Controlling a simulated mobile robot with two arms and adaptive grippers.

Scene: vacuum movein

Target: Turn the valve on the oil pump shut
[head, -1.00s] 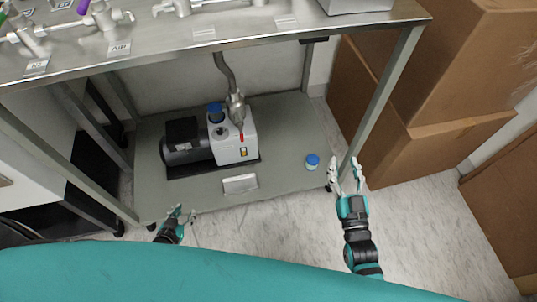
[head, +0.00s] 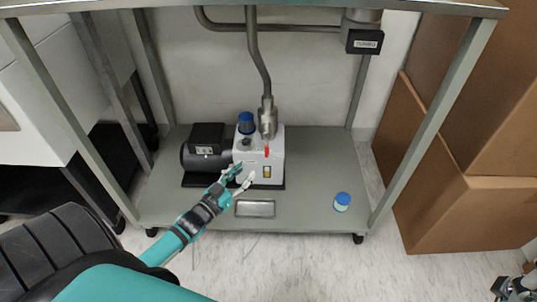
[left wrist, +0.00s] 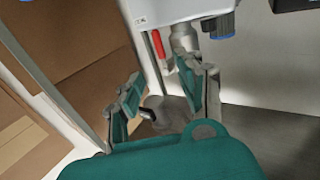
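The oil pump (head: 250,170) is a white block with a dark motor on the lower shelf. Its valve (head: 266,151) has a red handle that hangs down below the metal pipe fitting. The red handle also shows in the left wrist view (left wrist: 160,47), beyond the fingers, near the pump body (left wrist: 168,12). My left gripper (head: 243,175) is open and empty in front of the pump, below and left of the handle, apart from it. Its spread fingers show in the left wrist view (left wrist: 165,78). My right gripper (head: 514,288) is partly cut off at the lower right corner.
A blue-capped jar (head: 342,201) stands right of the pump on the shelf (head: 310,165). A metal tray (head: 255,208) lies at the shelf's front edge. Table legs (head: 432,125) flank the shelf. Cardboard boxes (head: 450,210) stand at the right.

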